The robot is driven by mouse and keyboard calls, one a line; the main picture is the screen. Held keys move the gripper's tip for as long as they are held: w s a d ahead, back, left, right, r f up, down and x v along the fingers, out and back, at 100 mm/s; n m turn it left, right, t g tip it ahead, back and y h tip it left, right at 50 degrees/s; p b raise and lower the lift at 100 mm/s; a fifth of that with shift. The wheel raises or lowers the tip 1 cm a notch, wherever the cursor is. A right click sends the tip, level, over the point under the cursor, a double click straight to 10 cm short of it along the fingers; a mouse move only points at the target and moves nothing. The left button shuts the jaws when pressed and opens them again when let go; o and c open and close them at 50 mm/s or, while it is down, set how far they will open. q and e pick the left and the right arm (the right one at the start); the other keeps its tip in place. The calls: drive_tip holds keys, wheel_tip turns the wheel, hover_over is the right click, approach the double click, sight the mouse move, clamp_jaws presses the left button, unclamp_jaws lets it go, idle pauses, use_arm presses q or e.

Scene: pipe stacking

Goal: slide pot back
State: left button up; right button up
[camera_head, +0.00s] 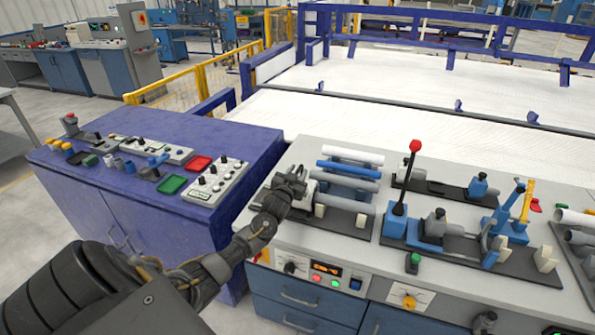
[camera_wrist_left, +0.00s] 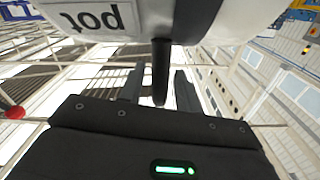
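A white rounded body with a dark band and a label reading "pot" upside down (camera_wrist_left: 85,17) fills the top of the left wrist view. A black rod-like handle (camera_wrist_left: 160,72) points from it toward my left gripper (camera_wrist_left: 158,92). The gripper's two fingers stand on either side of the handle, with narrow gaps showing, so it looks open around it. In the head view my left gripper (camera_head: 290,183) is at the left end of the pipe rack, where it hides much of what it is at.
Blue and grey pipes (camera_head: 348,168) lie right of my left gripper. A red-knobbed lever (camera_head: 414,147) and blue-and-grey fixtures (camera_head: 435,225) stand farther right on the bench. A purple cabinet (camera_head: 110,190) with control boxes and trays is at left. A white fenced surface (camera_head: 400,115) lies behind.

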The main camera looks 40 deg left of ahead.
use_arm(q)
drive_tip(key=shift+w+a, duration=0.1)
drive_tip(key=shift+w, duration=0.2)
drive_tip(key=shift+c, duration=0.3)
clamp_jaws()
